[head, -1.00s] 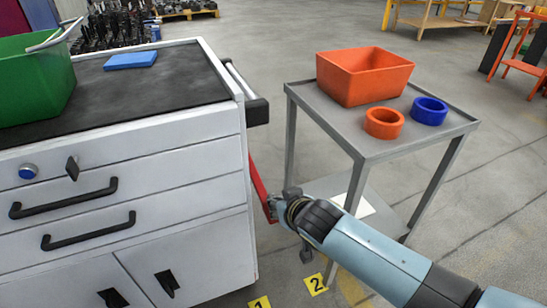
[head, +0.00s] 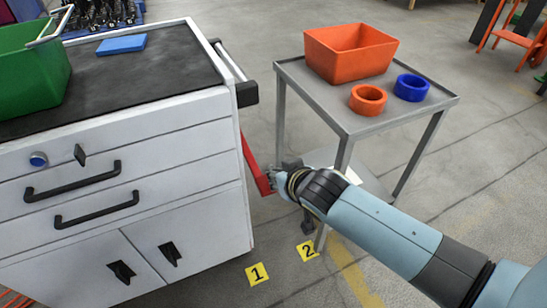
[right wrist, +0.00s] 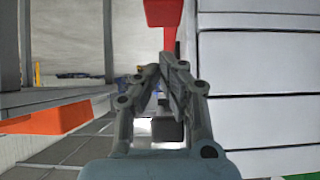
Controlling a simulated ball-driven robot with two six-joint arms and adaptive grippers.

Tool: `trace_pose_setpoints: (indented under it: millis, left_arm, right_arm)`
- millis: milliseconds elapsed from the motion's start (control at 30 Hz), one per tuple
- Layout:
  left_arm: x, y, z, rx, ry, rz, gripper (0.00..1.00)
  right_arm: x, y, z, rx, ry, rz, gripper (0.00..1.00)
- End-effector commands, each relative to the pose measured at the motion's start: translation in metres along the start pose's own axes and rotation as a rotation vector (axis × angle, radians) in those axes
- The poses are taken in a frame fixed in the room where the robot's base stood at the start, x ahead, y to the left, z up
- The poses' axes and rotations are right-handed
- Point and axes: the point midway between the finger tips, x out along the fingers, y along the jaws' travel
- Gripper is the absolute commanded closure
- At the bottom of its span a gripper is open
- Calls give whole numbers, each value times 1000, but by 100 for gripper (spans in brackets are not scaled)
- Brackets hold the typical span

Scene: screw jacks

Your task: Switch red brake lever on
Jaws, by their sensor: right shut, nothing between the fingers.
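The red brake lever (head: 254,168) is a red bar on the right side of the white cabinet, slanting down and to the right. My right gripper (head: 274,177) is at the lever's lower end in the head view, shut with nothing held. Whether it touches the lever cannot be told. In the right wrist view the shut fingers (right wrist: 160,78) point forward beside the cabinet's side. A red part of the lever (right wrist: 164,12) shows just above the fingertips there. My left gripper is not in view.
The white cabinet (head: 190,195) stands left of my arm, with a green bin (head: 30,80) and a blue block (head: 121,44) on top. A grey table (head: 350,124) stands close on the right, with an orange bin (head: 350,58) and two rings. Floor markers lie below.

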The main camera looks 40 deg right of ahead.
Motion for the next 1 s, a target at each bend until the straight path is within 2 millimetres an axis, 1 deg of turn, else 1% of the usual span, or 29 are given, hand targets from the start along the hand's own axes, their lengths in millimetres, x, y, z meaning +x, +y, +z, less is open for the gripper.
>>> trace_pose_setpoints:
  millis: [33, 100, 200, 333, 500, 1000]
  left_arm:
    - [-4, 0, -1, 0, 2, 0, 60]
    - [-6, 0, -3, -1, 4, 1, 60]
    - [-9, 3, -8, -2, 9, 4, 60]
    - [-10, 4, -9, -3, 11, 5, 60]
    - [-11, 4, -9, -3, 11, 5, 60]
    - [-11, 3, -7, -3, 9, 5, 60]
  right_arm:
    - [-13, 0, -1, 1, 2, -1, 100]
    - [-27, 0, 0, 0, 3, -1, 100]
    - [-43, 0, 1, 0, 5, -2, 100]
    - [-56, -1, 2, 0, 5, -1, 100]
    - [-61, -1, 2, 1, 7, -1, 100]
    - [-61, -1, 2, 1, 8, -2, 100]
